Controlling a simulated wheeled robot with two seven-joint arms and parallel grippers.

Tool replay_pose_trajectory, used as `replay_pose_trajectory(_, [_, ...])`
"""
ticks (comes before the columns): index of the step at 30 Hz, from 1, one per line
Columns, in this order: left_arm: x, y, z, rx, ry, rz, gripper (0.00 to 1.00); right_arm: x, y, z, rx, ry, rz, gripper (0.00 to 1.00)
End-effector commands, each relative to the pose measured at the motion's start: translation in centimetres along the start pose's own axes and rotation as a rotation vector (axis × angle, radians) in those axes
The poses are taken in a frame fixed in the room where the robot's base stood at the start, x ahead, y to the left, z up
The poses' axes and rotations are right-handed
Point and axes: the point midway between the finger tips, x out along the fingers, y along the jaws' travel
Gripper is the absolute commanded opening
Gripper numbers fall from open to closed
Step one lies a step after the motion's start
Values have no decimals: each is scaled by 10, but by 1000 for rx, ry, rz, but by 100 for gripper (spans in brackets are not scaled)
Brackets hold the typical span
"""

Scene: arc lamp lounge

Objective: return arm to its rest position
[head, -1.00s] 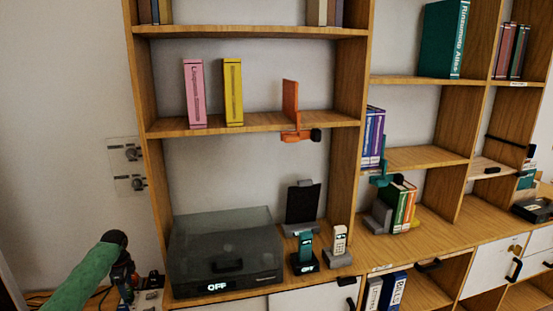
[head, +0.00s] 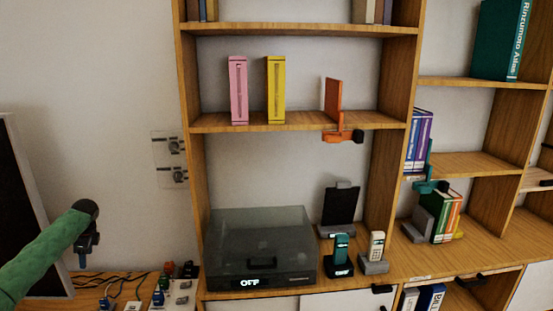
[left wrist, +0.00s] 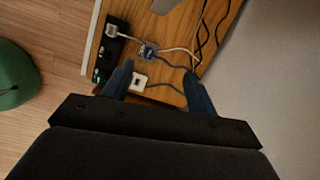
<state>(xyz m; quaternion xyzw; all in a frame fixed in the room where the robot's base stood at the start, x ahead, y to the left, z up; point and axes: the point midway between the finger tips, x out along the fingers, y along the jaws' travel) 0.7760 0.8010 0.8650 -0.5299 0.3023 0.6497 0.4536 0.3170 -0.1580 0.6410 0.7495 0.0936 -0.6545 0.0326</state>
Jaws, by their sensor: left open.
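My left arm, with a green sleeve, comes in from the lower left in the head view. Its gripper (head: 84,258) points down above the low wooden table with cables. In the left wrist view the two dark blue fingers (left wrist: 158,85) stand apart with nothing between them. Below them lie a white plug piece (left wrist: 138,82) and a blue connector (left wrist: 148,50) on the wood, apart from the fingers as far as I can tell. My right gripper is not in view.
A shelf unit (head: 300,122) fills the middle and right, with a dark-lidded turntable (head: 262,250) and two phones. A dark panel (head: 22,190) stands at the left edge. A green round object (left wrist: 14,75) is on the floor.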

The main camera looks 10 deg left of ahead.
Motion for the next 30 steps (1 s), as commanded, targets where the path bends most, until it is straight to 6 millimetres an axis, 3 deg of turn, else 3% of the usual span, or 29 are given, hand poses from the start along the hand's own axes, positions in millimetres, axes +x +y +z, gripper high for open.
replay_pose_trajectory(8, [29,34,-18,-29,-63,-15,58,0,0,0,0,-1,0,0])
replay_pose_trajectory(14, [54,70,-36,-59,-115,-39,58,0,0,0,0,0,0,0])
replay_pose_trajectory(21, [89,136,-62,-110,-182,-91,58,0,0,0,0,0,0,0])
replay_pose_trajectory(30, [117,226,-90,-176,-223,-175,58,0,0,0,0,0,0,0])
